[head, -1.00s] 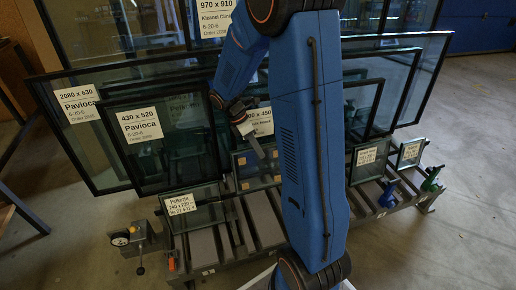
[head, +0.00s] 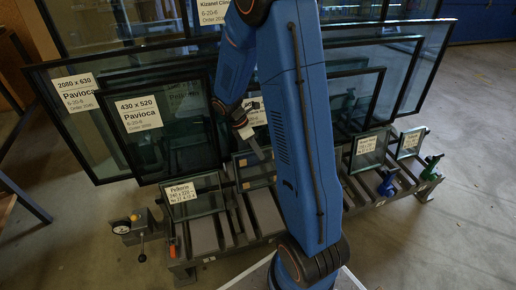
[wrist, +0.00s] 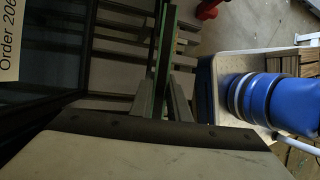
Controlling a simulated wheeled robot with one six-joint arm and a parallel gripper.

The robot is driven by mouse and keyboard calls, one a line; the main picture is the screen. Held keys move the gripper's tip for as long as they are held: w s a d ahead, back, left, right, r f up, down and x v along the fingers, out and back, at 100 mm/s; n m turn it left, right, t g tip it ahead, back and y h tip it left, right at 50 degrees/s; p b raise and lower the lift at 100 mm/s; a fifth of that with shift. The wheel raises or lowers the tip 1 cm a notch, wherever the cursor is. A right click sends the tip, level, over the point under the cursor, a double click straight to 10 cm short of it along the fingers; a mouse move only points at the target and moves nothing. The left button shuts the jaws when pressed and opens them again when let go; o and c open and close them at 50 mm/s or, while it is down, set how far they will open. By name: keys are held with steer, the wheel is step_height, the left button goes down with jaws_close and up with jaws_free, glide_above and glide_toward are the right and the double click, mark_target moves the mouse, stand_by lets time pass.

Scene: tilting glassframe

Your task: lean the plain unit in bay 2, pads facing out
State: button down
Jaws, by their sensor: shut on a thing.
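The plain unit (head: 256,180), a small dark glass pane with tan pads and no label, is in the middle of the rack in the head view, partly behind my arm. Its visible pads face the head camera. My gripper (head: 257,146) is at its upper part and shut on it. In the wrist view the jaws (wrist: 166,95) close on a thin green-edged pane (wrist: 164,50) seen edge-on. The rack (head: 205,235) has slatted bays; I cannot tell whether the unit's lower edge touches it. Bay numbers are not readable.
A labelled small unit (head: 193,196) leans at left; two more (head: 368,152) (head: 411,144) lean at right near blue (head: 387,184) and green (head: 432,168) clamps. Large framed panes (head: 160,140) stand close behind. A gauge with a lever (head: 130,229) is at the left end.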

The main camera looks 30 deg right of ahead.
mark_target(259, 167)
steer(key=shift+s+f, duration=0.15)
steer(key=shift+f, duration=1.6)
steer(key=shift+s+a+f, duration=0.1)
steer(key=shift+s+f, duration=0.15)
steer(key=shift+f, duration=0.7)
steer(key=shift+s+a+f, duration=0.1)
steer(key=shift+s+f, duration=0.1)
steer(key=shift+f, duration=0.7)
steer(key=shift+s+f, duration=0.1)
steer(key=shift+f, duration=0.35)
steer(key=c, duration=1.6)
jaws_free()
steer(key=shift+v, duration=8.7)
